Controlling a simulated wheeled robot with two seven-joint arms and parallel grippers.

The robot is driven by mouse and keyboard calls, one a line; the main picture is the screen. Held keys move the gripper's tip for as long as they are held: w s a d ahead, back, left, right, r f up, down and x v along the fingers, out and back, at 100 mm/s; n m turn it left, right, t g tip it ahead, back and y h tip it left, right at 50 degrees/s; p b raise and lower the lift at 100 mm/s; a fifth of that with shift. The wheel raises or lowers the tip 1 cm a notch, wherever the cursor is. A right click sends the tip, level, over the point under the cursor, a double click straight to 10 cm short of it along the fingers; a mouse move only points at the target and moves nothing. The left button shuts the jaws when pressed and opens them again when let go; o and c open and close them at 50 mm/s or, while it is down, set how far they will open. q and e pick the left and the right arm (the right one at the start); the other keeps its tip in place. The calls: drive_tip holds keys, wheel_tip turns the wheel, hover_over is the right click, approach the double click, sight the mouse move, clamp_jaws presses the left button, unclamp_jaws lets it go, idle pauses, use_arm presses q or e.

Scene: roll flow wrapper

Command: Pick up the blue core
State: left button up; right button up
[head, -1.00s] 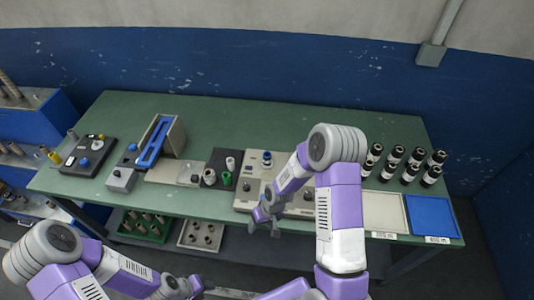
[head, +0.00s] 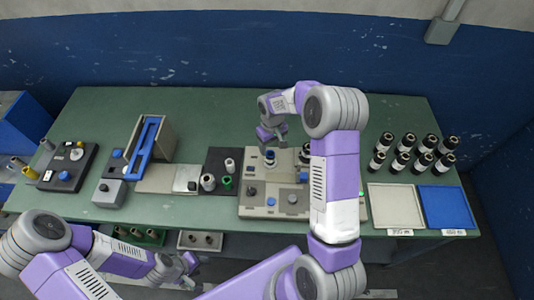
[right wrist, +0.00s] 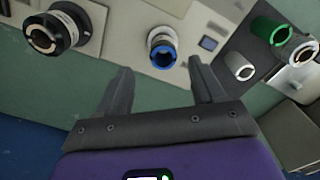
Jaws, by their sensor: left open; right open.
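The blue core (head: 270,156), a short ring with a blue rim and pale body, stands at the back of the beige machine panel. It also shows in the right wrist view (right wrist: 162,54), top centre, beyond and between the fingertips. My right gripper (head: 272,138) is open and empty, on the far side of the core. In the right wrist view its fingers (right wrist: 160,70) point toward the core, and I see no contact. My left gripper (head: 187,266) is low at the front of the table, away from the core.
A black-and-white roll (right wrist: 55,32) stands on the panel beside the core. A green core (head: 226,183) and white cores stand left of the panel (head: 262,209). Several dark rolls (head: 402,154) stand at right, behind a beige tray (head: 396,206) and blue tray (head: 443,207).

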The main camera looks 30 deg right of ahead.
sight(271, 155)
drive_tip(key=f, duration=0.5)
drive_tip(key=shift+s+a+f, duration=0.15)
drive_tip(key=shift+s+f, duration=0.05)
drive_tip(key=shift+f, duration=0.1)
drive_tip(key=c, duration=1.1)
